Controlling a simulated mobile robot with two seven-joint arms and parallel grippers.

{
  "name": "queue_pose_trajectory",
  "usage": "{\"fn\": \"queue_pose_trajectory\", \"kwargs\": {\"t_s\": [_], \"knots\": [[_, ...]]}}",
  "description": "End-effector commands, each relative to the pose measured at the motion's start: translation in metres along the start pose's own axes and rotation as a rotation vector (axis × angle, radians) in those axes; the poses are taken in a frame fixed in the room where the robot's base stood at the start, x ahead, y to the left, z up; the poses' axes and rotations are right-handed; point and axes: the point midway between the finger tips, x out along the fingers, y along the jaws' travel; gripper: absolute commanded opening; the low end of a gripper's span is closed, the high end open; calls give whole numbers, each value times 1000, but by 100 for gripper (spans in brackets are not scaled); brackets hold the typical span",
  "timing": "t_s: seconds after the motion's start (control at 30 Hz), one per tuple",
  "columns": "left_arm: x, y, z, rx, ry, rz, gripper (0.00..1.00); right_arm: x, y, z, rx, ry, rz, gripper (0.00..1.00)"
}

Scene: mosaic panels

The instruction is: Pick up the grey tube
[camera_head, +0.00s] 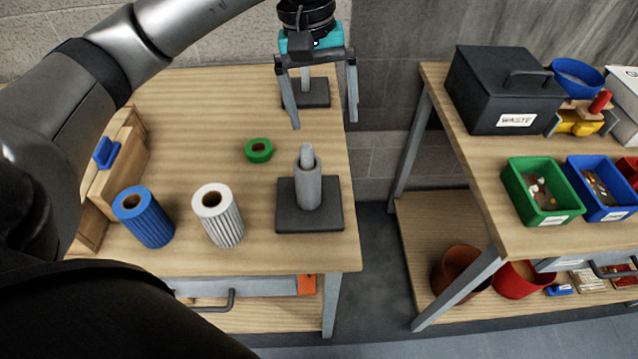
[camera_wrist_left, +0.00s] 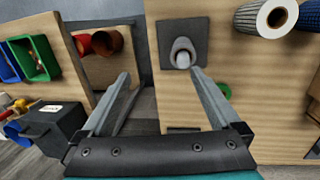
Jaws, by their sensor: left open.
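The grey tube (camera_head: 308,190) stands upright around a lighter grey peg (camera_head: 307,153) on a dark square base (camera_head: 328,218), near the right edge of the left table. In the left wrist view the tube (camera_wrist_left: 181,46) shows beyond the fingers, closer to the right finger. My left gripper (camera_head: 324,118) is open and empty, pointing down behind and above the tube, apart from it. Its fingers also show spread in the left wrist view (camera_wrist_left: 160,75). A second dark base (camera_head: 318,98) with a peg stands behind my left gripper, partly hidden. My right gripper is not in view.
A green ring (camera_head: 259,150), a white ribbed roll (camera_head: 218,218) and a blue ribbed roll (camera_head: 146,220) stand on the left table (camera_head: 200,110). A gap separates it from the right table (camera_head: 470,170), which holds a dark waste box (camera_head: 500,95) and bins.

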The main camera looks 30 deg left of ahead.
Motion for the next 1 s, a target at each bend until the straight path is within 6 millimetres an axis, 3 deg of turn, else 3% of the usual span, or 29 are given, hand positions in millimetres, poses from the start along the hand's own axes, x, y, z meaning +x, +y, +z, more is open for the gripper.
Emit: {"fn": "queue_pose_trajectory", "kwargs": {"t_s": [0.1,0.27,0.63,1.0], "knots": [[-4,-22,-10,-8,52,-99,97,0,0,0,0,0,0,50],[2,-33,-13,-15,70,-145,97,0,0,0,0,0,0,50],[75,-43,-17,-16,67,-143,97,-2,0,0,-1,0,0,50],[106,-47,-17,-15,67,-142,97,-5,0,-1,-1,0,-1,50]]}}
